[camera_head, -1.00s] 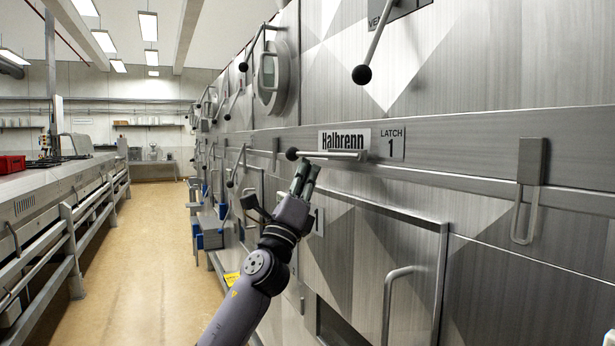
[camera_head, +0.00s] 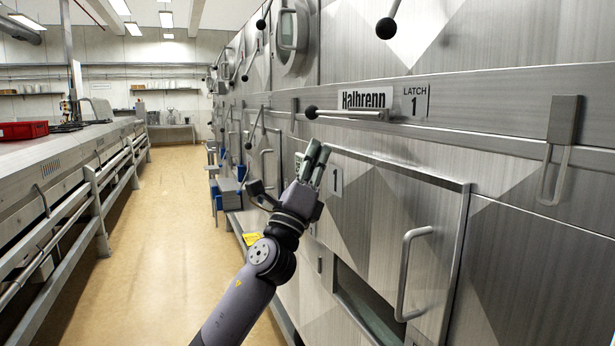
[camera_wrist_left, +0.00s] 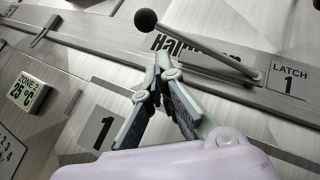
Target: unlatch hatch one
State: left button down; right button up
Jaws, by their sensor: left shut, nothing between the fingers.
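The latch 1 lever (camera_head: 350,114) is a metal rod with a black ball at its left end. It lies almost level on the rail, in front of the Halbrenn plate and left of the LATCH 1 label (camera_head: 415,100). In the left wrist view the lever (camera_wrist_left: 205,45) crosses the upper right, its ball at top centre. Hatch one (camera_head: 395,215) is a framed metal door below, with a bar handle and a 1 label. My left gripper (camera_head: 316,150) is shut and empty, just below the ball and apart from it. My right gripper is not in view.
Another latch handle (camera_head: 557,150) hangs on the rail at right. A lever with a black ball (camera_head: 387,28) hangs above. More levers line the wall farther along. A long railed bench (camera_head: 60,190) with a red crate (camera_head: 22,130) stands left. The floor aisle between is clear.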

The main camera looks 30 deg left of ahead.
pick_arm(q)
jog(key=v, duration=0.6)
dwell(0.4)
